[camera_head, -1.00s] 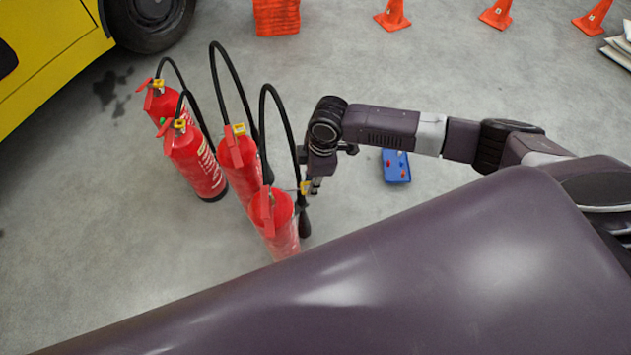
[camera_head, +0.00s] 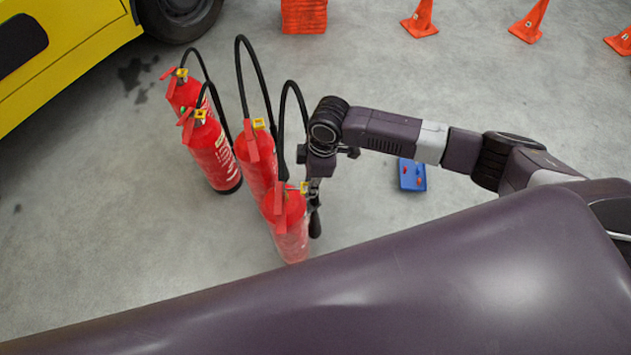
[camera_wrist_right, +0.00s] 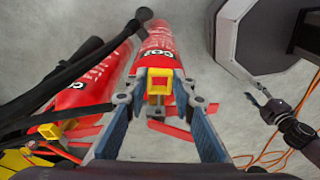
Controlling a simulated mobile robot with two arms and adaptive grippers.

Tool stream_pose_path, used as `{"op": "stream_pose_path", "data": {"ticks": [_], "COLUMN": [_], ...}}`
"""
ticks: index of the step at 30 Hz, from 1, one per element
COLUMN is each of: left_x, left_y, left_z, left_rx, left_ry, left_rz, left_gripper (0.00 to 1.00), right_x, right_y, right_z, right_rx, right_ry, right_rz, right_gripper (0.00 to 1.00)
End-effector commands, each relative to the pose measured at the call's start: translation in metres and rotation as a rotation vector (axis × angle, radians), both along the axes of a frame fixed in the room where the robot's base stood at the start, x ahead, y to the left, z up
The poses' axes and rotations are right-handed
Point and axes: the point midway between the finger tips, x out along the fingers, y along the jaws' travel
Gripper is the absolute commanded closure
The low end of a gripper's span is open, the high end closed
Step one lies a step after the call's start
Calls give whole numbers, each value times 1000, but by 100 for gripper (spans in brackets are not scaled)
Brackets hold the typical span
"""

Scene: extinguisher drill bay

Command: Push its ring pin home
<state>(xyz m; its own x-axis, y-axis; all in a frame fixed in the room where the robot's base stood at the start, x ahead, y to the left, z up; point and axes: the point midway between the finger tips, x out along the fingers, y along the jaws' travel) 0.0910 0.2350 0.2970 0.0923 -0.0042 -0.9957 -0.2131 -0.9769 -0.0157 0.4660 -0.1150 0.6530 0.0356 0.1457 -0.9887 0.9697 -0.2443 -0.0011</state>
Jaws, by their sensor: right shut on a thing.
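The nearest red extinguisher (camera_head: 289,232) stands upright on the floor in the head view. Its yellow ring pin (camera_head: 305,187) is at the valve, beside my right gripper (camera_head: 315,187). In the right wrist view the yellow ring pin (camera_wrist_right: 160,83) sits between the fingertips of my right gripper (camera_wrist_right: 160,77), which is shut on it. The red body (camera_wrist_right: 156,42) of that extinguisher lies beyond the ring. How deep the pin sits in the valve is hidden. My left gripper is not in view.
Other red extinguishers with black hoses stand close by: one beside it (camera_head: 254,170), one further left (camera_head: 212,158), one behind (camera_head: 183,90). A blue tray (camera_head: 412,184) lies on the floor to the right. Orange cones (camera_head: 421,20) and a yellow vehicle (camera_head: 70,50) are further back.

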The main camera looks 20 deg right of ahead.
Motion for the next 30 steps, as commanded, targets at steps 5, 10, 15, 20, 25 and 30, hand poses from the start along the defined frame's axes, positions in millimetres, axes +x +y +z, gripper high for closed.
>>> {"op": "stream_pose_path", "data": {"ticks": [5,10,15,20,25,30], "left_x": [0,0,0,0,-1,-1], "left_y": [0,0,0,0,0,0], "left_z": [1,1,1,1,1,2], "left_rx": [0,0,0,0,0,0], "left_ry": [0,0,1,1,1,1], "left_rz": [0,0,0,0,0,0], "left_gripper": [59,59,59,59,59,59], "right_x": [2,3,5,7,8,8], "right_y": [8,14,21,27,32,34], "right_z": [0,0,0,0,0,0], "right_rx": [0,0,1,0,0,0], "right_ry": [1,1,1,0,0,0], "right_rz": [0,-1,0,0,0,0], "right_gripper": [100,100,100,100,100,100]}}
